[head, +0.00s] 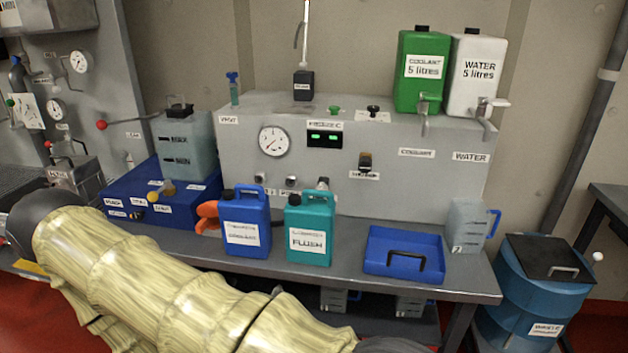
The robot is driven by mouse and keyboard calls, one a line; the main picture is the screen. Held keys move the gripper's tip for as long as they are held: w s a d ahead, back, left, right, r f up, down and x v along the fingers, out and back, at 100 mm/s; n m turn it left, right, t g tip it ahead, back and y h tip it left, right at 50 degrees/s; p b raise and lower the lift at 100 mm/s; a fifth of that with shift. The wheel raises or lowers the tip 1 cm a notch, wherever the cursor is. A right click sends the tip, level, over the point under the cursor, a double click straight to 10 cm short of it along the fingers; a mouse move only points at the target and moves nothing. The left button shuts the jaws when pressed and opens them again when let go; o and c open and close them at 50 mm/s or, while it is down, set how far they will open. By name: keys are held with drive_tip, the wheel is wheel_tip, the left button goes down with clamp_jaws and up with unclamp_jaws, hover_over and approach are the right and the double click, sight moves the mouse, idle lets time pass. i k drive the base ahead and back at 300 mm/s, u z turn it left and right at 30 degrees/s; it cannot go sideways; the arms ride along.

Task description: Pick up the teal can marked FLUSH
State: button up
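The teal can marked FLUSH (309,229) stands upright on the grey bench, near its front edge. Its white label faces me, and a spout or cap shows at its top. A blue can (245,222) with a white label stands just to its left, with a narrow gap between them. My arm, in a pale yellow sleeve, crosses the lower left of the head view in front of the bench. My gripper is not in view; the arm runs out of the picture at the bottom.
A blue tray (378,266) with a black handle lies right of the teal can. A clear jug (465,226) stands farther right. A grey panel cabinet (400,185) rises behind. An orange object (207,211) sits left of the blue can. A blue drum (540,300) stands beyond the bench.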

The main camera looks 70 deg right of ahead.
sight(309, 222)
drive_tip(key=z, duration=1.9)
